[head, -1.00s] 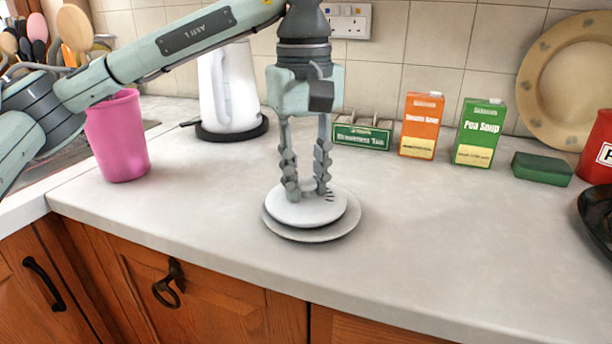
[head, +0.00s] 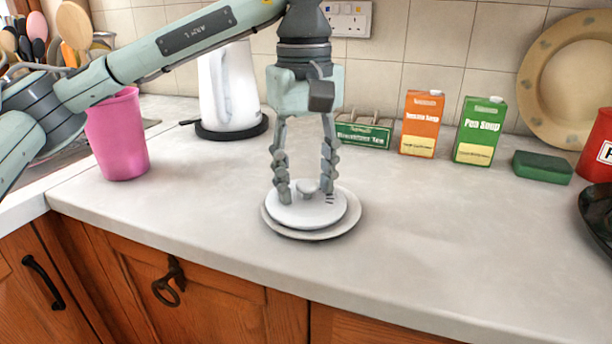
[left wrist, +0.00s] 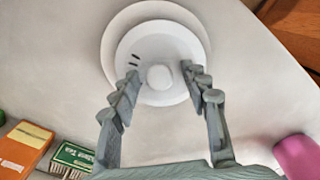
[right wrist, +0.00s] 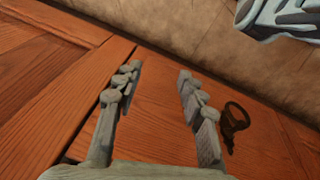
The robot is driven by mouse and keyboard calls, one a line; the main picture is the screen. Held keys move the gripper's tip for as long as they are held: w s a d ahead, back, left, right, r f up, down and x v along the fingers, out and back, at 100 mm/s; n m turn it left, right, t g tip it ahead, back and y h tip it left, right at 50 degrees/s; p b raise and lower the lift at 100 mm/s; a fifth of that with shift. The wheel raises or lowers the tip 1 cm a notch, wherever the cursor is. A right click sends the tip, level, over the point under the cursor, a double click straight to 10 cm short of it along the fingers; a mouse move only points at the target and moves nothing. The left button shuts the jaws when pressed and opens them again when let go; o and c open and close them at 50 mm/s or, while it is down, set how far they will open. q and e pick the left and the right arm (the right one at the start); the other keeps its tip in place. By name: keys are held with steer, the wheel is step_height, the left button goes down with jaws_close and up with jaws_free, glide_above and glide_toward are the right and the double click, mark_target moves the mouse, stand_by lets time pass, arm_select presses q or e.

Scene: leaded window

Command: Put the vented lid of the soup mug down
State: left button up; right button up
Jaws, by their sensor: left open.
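The vented lid (head: 318,212) is a white disc with a round knob and dark vent slots. It rests on a slightly larger pale plate (head: 322,236) on the counter. In the left wrist view the lid (left wrist: 150,50) lies over the plate (left wrist: 112,38), with the knob between my fingers. My left gripper (head: 305,196) is open around the knob, its fingertips apart on both sides of it, close above the lid. My right gripper (right wrist: 158,82) is open and empty in the right wrist view, in front of wooden cupboard doors. I see no soup mug.
A pink tumbler (head: 118,135) and a white kettle (head: 228,90) stand at the left. A tea box (head: 362,136), an orange soup carton (head: 420,124), a green soup carton (head: 479,131) and a green sponge (head: 542,167) line the back.

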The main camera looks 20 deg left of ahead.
mark_target(308, 182)
arm_select(q)
steer(key=shift+r+p, duration=0.35)
steer(key=shift+r, duration=0.15)
step_height(308, 182, up, 4)
steer(key=shift+f+b, duration=0.2)
steer(key=shift+b, duration=0.1)
step_height(308, 182, up, 8)
arm_select(e)
steer(key=f, duration=0.1)
steer(key=s, duration=0.1)
steer(key=f, duration=0.1)
steer(key=shift+s+d+f, duration=0.25)
steer(key=shift+s+f, duration=0.05)
steer(key=shift+s, duration=0.1)
arm_select(q)
steer(key=shift+s, duration=0.1)
